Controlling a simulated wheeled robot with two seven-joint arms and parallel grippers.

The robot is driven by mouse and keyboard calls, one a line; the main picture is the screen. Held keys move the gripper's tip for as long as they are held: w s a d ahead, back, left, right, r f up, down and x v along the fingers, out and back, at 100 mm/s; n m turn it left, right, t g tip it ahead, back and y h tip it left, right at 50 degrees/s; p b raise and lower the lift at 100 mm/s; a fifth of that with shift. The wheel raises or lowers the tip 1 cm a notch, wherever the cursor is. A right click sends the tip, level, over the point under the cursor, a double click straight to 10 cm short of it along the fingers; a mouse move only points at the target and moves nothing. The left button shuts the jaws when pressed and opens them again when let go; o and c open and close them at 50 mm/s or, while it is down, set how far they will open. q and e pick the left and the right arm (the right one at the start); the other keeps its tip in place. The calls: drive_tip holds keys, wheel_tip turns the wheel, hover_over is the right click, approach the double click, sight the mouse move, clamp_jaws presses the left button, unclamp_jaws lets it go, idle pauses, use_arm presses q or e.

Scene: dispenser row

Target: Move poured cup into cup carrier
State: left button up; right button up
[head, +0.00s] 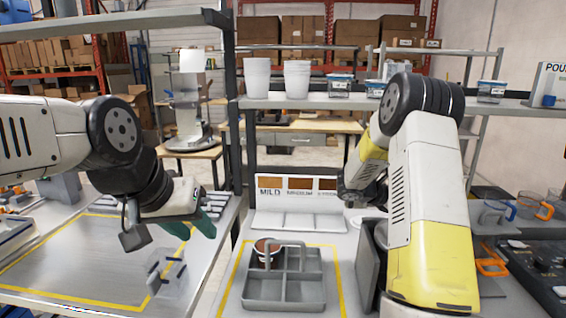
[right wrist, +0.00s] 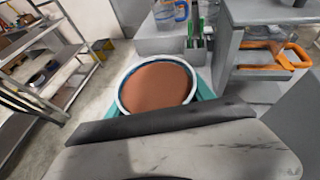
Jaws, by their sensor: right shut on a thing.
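The grey cup carrier (head: 285,303) stands on the counter inside a yellow outline, with a handle over it. A cup with reddish-brown contents (head: 267,247) sits in its back left compartment; the other compartments look empty. In the right wrist view, a white-rimmed cup full of brown sauce (right wrist: 156,88) is between the teal fingers of my right gripper (right wrist: 160,98), which is shut on it. In the head view my right arm hides that cup and the fingertips. My left gripper (head: 192,226) has green fingers that look apart and empty, left of the carrier.
A sign with brown colour patches and the word MILD (head: 295,205) stands behind the carrier. A clear container (head: 168,278) stands on the left table. Stacked white cups (head: 297,78) are on the shelf.

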drive_tip(key=s+a+r+n+t+y, duration=0.15)
drive_tip(key=a+n+t+y, duration=0.4)
drive_tip(key=a, duration=1.25)
drive_tip(key=s+a+n+t+y, duration=0.2)
drive_tip(key=a+n+t+y, duration=0.4)
drive_tip(key=a, duration=1.2)
drive_tip(key=w+d+m+g+h, duration=0.1)
drive_tip(key=d+m+g+h, duration=0.2)
drive_tip(key=d, duration=0.8)
drive_tip(key=w+d+f+m+g+h, duration=0.1)
drive_tip(key=d+m+g+h, duration=0.3)
drive_tip(key=d, duration=0.7)
drive_tip(key=w+d+f+m+g+h, duration=0.1)
drive_tip(key=d+m+g+h, duration=0.2)
drive_tip(key=d, duration=0.9)
drive_tip(key=shift+w+f+m+g+h, duration=0.2)
drive_tip(key=shift+m+g+h, duration=0.15)
drive_tip(key=shift+m+h, duration=0.3)
drive_tip(key=s+d+r+m+g, duration=0.1)
drive_tip(key=s+d+m+g, duration=0.25)
drive_tip(key=d, duration=0.65)
drive_tip(key=shift+g+h, duration=0.3)
drive_tip(key=shift+g, duration=0.25)
drive_tip(key=f, duration=0.2)
drive_tip(key=d+f, duration=0.1)
drive_tip(key=f, duration=0.2)
drive_tip(key=shift+w+f, duration=0.15)
drive_tip(key=shift+f, duration=0.2)
wheel_tip(320, 180, down, 4)
drive_tip(key=shift+f, duration=0.1)
